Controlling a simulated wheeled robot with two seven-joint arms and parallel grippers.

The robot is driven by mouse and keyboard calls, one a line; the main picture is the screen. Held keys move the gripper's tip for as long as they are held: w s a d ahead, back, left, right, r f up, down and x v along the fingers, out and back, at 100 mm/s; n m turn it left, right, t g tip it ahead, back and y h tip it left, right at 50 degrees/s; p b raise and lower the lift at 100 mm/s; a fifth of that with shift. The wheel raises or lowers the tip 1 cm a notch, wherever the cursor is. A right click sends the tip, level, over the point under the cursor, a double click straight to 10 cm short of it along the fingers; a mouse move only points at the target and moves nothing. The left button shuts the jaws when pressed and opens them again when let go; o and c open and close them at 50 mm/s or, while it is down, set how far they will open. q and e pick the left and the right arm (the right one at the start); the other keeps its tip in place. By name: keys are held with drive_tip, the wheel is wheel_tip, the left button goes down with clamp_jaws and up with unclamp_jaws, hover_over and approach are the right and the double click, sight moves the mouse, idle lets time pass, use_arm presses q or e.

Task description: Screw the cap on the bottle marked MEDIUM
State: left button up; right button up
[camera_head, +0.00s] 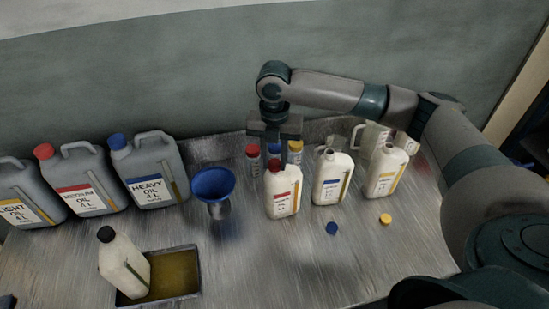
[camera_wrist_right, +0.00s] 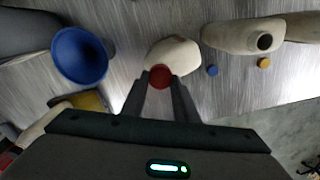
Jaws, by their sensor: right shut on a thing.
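A white bottle with a red label (camera_head: 283,198) stands upright on the metal table; its small print is too small to read. A red cap (camera_head: 274,166) sits at the top of this bottle, over its neck; I cannot tell how tightly it sits. My right gripper (camera_head: 275,150) comes down from above and is shut on the red cap. In the right wrist view the red cap (camera_wrist_right: 160,76) is between the fingertips, with the white bottle (camera_wrist_right: 172,55) just beyond. My left gripper is not in view.
Two open white bottles, one blue-labelled (camera_head: 332,180) and one yellow-labelled (camera_head: 384,175), stand to the right. A blue cap (camera_head: 332,228) and a yellow cap (camera_head: 385,219) lie in front. A blue funnel (camera_head: 213,184), grey canisters (camera_head: 88,182) and an oil tray (camera_head: 186,291) are left.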

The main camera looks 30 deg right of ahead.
drive_tip(key=shift+f, duration=0.2)
idle(0.5)
drive_tip(key=o, duration=1.1)
drive_tip(key=shift+r, duration=0.55)
drive_tip(key=shift+r+b, duration=2.15)
drive_tip(key=shift+r, duration=6)
drive_tip(key=shift+s+f, duration=0.1)
